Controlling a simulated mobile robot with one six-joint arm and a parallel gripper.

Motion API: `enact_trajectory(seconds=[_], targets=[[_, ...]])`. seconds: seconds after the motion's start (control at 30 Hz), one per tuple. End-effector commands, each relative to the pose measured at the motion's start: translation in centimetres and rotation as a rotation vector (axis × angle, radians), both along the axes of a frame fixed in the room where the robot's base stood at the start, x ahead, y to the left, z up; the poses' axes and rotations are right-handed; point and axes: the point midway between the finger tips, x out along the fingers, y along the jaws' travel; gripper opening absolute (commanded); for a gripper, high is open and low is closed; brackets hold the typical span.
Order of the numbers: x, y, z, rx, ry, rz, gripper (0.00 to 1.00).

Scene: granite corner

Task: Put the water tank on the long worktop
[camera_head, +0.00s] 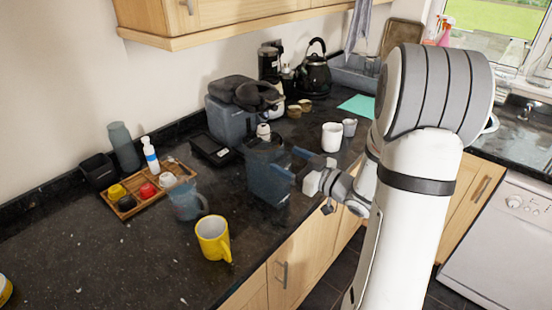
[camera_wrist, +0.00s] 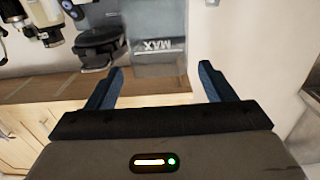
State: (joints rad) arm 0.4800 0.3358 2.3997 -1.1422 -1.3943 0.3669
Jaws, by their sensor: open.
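The water tank (camera_head: 262,182) is a dark, bluish see-through container near the front edge of the long worktop (camera_head: 150,265). In the wrist view the see-through tank (camera_wrist: 155,48), with a MAX mark, is just beyond and between my fingertips. My gripper (camera_head: 291,163) is open, with its two blue fingers pointing at the tank from the right in the head view. In the wrist view my gripper (camera_wrist: 161,68) has nothing visibly clamped between its fingers. The fingers partly cover the tank in the head view, and whether they touch it is unclear.
A yellow mug (camera_head: 213,238) and a grey-blue jug (camera_head: 187,203) stand left of the tank. A coffee machine (camera_head: 230,120) is behind it, with a white mug (camera_head: 332,136) to the right. A wooden tray (camera_head: 150,188) holds small items. The worktop's near left is mostly clear.

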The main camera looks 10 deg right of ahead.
Motion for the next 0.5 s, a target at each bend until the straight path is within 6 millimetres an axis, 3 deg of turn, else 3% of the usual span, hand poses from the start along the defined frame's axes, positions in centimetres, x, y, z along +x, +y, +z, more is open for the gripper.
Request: enact_trajectory(seconds=[0.2, 0.5], targets=[[-3.5, -2.6, -0.1, 0.001, 0.001, -0.006, 0.76], [-5.2, -4.0, 0.0, -0.012, 0.003, -0.012, 0.76]])
